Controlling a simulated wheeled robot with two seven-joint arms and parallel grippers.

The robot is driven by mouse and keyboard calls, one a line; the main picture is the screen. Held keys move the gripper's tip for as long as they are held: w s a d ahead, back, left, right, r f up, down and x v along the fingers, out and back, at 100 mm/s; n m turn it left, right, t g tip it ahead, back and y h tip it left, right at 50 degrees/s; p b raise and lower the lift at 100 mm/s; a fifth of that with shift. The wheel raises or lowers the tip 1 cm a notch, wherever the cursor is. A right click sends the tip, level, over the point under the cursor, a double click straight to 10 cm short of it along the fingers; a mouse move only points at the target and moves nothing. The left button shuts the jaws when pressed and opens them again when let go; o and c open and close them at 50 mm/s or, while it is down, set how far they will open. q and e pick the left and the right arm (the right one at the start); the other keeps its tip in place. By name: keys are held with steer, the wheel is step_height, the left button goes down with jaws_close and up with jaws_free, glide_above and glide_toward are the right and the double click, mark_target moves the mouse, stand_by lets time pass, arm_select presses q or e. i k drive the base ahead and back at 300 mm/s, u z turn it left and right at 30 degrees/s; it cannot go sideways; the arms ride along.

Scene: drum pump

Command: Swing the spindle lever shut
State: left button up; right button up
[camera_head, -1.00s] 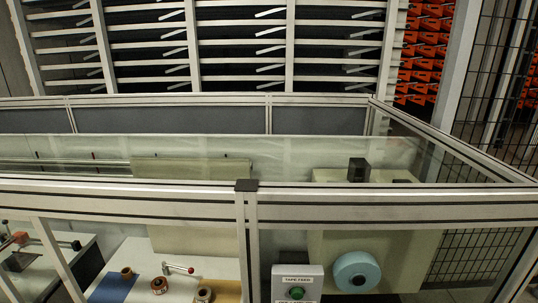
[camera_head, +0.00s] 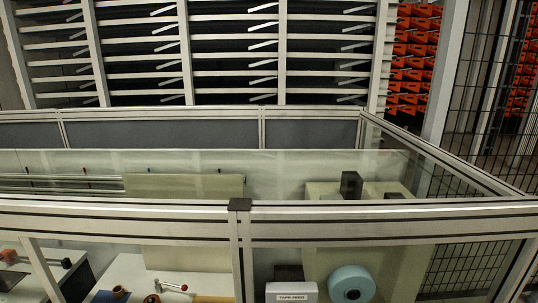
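A small metal lever with a red knob (camera_head: 171,287) stands on the pale bench inside the frame, at the lower left of the head view. Its arm lies nearly level, with the red knob at its right end. I cannot tell whether this is the spindle lever, or whether it is open or shut. A blue tape roll (camera_head: 351,286) faces me on the right, partly cut off by the lower edge. Neither of my grippers shows.
An aluminium-framed guard (camera_head: 120,218) with clear panels crosses in front of the bench. A "TAPE FEED" box (camera_head: 291,292) sits left of the roll. A black-knobbed arm (camera_head: 66,263) is at far left. Racks with orange bins (camera_head: 415,60) stand behind.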

mark_target(184, 287)
steer(key=z, duration=1.4)
steer(key=k, duration=0.8)
steer(key=u, duration=0.85)
steer(key=i, duration=0.5)
steer(key=z, duration=0.05)
